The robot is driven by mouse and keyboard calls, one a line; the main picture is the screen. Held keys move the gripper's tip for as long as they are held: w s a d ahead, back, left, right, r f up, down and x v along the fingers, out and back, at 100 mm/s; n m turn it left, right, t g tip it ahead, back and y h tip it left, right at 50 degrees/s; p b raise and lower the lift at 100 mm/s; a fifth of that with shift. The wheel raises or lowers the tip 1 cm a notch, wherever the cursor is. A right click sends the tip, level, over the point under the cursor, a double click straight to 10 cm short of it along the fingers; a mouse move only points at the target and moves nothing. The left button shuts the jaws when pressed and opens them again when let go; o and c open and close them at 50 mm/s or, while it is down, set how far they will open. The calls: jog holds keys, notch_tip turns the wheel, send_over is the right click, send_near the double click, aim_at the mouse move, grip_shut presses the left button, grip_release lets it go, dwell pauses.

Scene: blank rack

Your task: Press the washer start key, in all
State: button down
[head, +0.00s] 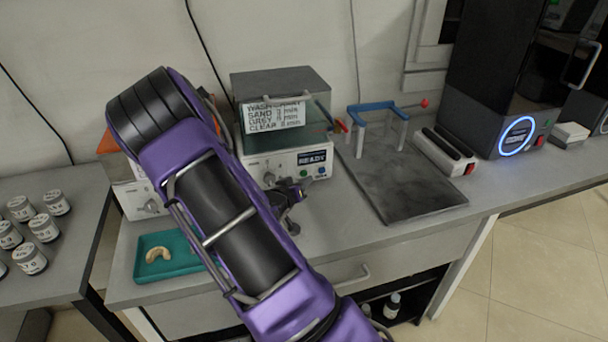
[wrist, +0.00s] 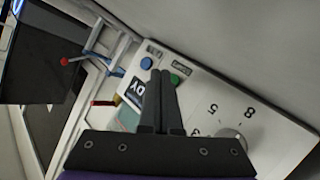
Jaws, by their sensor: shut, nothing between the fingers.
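The washer (head: 270,163) stands on the bench, with a transparent tank and grey lid above its white front panel. Its display (head: 312,158) reads READY. Below the display are a blue key (head: 306,173) and a green key (head: 322,170). In the wrist view the blue key (wrist: 147,63) and green key (wrist: 175,79) show near my fingertips; their labels are too small to read surely. A numbered dial (wrist: 231,140) is on the same panel. My gripper (wrist: 161,73) is shut and empty in front of the panel, partly covering the display; contact cannot be told.
A sign (head: 273,115) on the washer lists SAND, GREY and CLEAR with minutes too small to read. A teal tray (head: 145,239) holds a beige horseshoe-shaped piece (head: 158,255). A dark slab (head: 400,190) with a blue-topped frame (head: 372,106) stands right. Several jars (head: 44,229) are left.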

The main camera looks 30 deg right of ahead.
dwell(0.3)
jog(key=shift+w+d, duration=0.1)
jog(key=shift+w, duration=0.3)
jog(key=shift+w+d, duration=0.1)
jog(key=shift+w, duration=0.3)
dwell(0.5)
jog(key=shift+s, duration=0.15)
jog(key=shift+s+a, duration=0.2)
jog(key=shift+s, duration=0.45)
jog(key=shift+s+a, duration=0.2)
jog(key=shift+s, duration=0.6)
jog(key=shift+s+a, duration=0.25)
jog(key=shift+s, duration=0.6)
jog(key=shift+s+a, duration=0.2)
jog(key=shift+s, duration=0.6)
jog(key=shift+d, duration=0.1)
